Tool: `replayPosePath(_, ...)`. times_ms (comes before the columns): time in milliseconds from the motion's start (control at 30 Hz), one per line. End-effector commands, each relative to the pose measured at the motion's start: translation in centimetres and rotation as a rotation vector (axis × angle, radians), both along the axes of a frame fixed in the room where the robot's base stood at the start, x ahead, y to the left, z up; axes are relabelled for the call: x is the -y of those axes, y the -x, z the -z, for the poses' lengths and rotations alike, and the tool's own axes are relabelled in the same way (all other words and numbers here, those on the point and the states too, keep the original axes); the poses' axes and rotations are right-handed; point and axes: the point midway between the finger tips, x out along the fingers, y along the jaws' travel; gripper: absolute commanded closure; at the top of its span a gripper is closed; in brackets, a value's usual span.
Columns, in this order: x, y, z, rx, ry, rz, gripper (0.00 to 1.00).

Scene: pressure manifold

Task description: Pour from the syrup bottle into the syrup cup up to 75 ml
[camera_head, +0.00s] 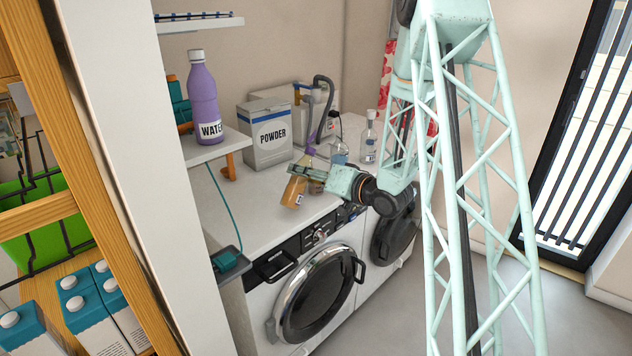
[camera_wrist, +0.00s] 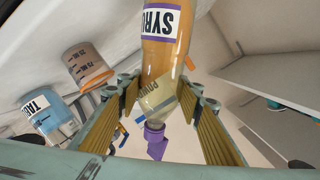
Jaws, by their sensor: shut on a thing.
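The syrup bottle (camera_head: 293,192) is amber with a white label. My gripper (camera_head: 306,173) is shut on it. The bottle leans slightly, its top to the right, above or near the counter; I cannot tell whether its base touches. In the wrist view the bottle (camera_wrist: 167,55) sits between the two fingers (camera_wrist: 160,115), its purple-edged "SYR" label upside down and its neck clear. A clear cup (camera_wrist: 88,68) with markings and a brownish tint stands beside it on the counter. I cannot read whether this is the syrup cup, nor its level. In the head view I cannot make it out.
A blue-tinted vessel (camera_head: 340,152) and a clear bottle (camera_head: 369,138) stand farther back on the counter. A powder box (camera_head: 266,136) stands behind the syrup bottle. A purple water bottle (camera_head: 203,100) is on a shelf at left. The front counter (camera_head: 252,200) is clear.

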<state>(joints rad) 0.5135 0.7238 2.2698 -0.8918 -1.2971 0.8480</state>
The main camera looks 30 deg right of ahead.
Motion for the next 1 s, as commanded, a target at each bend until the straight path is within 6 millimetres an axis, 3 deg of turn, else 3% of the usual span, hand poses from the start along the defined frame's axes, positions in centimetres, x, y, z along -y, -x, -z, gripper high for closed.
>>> replayPosePath(1000,-0.7,0.4,-1.5,0.193,0.317,0.000,0.85)
